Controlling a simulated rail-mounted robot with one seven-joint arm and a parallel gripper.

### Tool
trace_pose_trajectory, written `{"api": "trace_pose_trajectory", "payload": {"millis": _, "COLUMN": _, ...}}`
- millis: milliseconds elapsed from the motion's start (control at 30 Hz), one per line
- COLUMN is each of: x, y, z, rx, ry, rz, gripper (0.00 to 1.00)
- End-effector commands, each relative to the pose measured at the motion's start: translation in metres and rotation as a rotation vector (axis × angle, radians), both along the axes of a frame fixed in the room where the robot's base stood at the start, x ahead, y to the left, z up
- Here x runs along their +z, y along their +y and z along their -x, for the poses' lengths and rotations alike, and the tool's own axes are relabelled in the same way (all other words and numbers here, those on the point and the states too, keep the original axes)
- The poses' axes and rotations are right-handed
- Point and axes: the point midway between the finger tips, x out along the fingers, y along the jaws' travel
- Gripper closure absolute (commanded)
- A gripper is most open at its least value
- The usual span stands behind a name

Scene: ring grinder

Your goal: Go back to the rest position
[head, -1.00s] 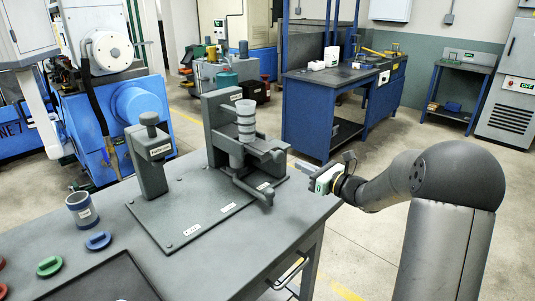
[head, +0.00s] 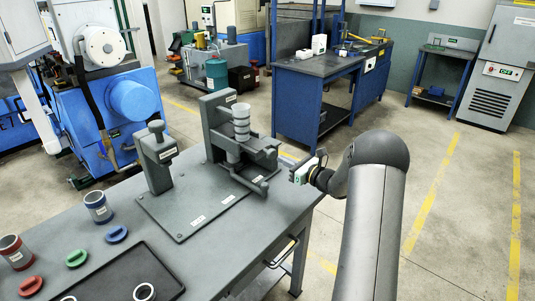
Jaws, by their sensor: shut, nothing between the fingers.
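The ring grinder fixture (head: 214,130) stands on a grey base plate (head: 160,211) on the table (head: 225,262). My gripper is apart from the fixture and the rings.
A press-like post (head: 157,160) stands on the plate's left. Blue-banded (head: 98,207) and red-banded (head: 15,251) cups, and blue (head: 116,234), green (head: 76,258) and red (head: 31,286) pieces lie at left. A dark tray (head: 110,276) is in front. Floor at right is clear.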

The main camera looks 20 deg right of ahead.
Motion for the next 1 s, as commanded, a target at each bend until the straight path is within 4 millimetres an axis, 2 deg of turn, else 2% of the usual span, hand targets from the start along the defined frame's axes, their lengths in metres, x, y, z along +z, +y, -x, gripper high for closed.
{"api": "trace_pose_trajectory", "payload": {"millis": 100, "x": -0.003, "y": 0.006, "z": -0.01, "rx": 0.0, "ry": -0.001, "rz": 0.0, "gripper": 1.0}}
{"api": "trace_pose_trajectory", "payload": {"millis": 300, "x": -0.001, "y": 0.01, "z": -0.018, "rx": -0.001, "ry": 0.0, "rz": 0.001, "gripper": 1.0}}
{"api": "trace_pose_trajectory", "payload": {"millis": 1000, "x": 0.0, "y": 0.01, "z": -0.019, "rx": -0.001, "ry": 0.0, "rz": 0.001, "gripper": 1.0}}
